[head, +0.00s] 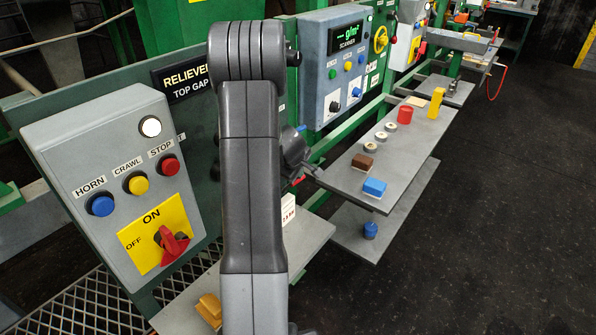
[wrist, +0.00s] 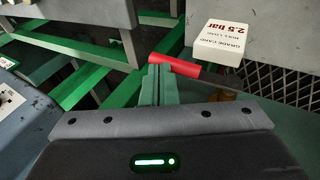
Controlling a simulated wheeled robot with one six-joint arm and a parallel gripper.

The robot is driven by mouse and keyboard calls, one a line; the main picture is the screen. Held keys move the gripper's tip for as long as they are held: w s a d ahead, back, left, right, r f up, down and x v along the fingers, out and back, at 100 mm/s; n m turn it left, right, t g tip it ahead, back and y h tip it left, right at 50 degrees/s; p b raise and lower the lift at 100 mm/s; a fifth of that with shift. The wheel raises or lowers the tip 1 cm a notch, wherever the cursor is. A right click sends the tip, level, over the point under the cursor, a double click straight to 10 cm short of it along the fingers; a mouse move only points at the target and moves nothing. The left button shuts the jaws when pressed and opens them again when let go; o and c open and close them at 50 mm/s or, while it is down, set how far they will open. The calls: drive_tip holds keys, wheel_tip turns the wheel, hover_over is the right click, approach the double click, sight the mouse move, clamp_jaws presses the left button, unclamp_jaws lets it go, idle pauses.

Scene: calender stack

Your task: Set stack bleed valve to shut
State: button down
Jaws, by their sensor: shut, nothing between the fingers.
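A red bar-shaped handle (wrist: 178,66) lies nearly level at the middle of the wrist view. It looks like a valve lever, but no label naming the stack bleed valve is readable. My gripper (wrist: 157,70) is shut and empty, its fingertips at the left part of the red handle; I cannot tell whether they touch it. In the head view my gripper (head: 312,173) is small and partly hidden behind my arm, with a bit of red (head: 299,180) beside it. The valve's body and any open or shut marks are hidden.
A white grade card block (wrist: 222,43) reading 2.5 bar stands right of the handle. Green rails (wrist: 75,85) run at left. A control box (head: 120,180) with a red ON/OFF switch stands left, and a grey shelf (head: 340,178) with small items at right.

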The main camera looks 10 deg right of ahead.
drive_tip(key=shift+d+f, duration=0.1)
drive_tip(key=shift+f, duration=0.1)
idle(0.5)
drive_tip(key=s+a+r+b, duration=0.2)
drive_tip(key=s+a, duration=0.1)
drive_tip(key=s, duration=0.3)
drive_tip(key=s+a+r+b, duration=0.2)
drive_tip(key=s+a+b, duration=0.1)
drive_tip(key=s, duration=0.3)
drive_tip(key=shift+s+a+r, duration=0.25)
drive_tip(key=shift+s+a, duration=0.05)
drive_tip(key=shift+a, duration=0.35)
